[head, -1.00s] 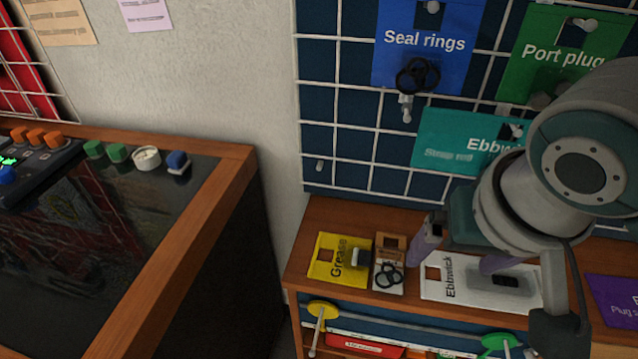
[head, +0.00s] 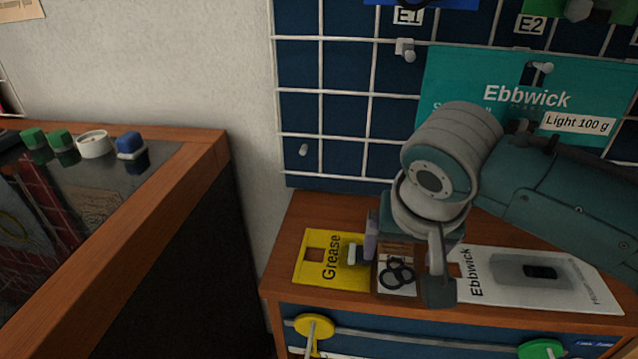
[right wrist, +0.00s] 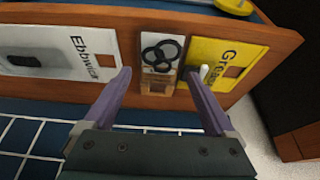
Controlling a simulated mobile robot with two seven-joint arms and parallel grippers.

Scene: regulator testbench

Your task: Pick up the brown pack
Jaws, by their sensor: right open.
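The brown pack (head: 396,275) lies on the wooden cabinet top between a yellow pack and a white one; it has a brown end with a cut-out and a pale part with black rings. My right gripper (head: 414,248) is open above it and partly hides its brown end. In the right wrist view the brown pack (right wrist: 160,52) lies between the two spread purple fingers (right wrist: 158,76), and the jaws hold nothing. I cannot tell how high the fingertips are above it. My left gripper is not in view.
The white Ebbwick pack (head: 490,290) is close on the right. A wire grid panel (head: 340,110) with hanging packs rises behind. A dark-topped bench (head: 110,195) stands left.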

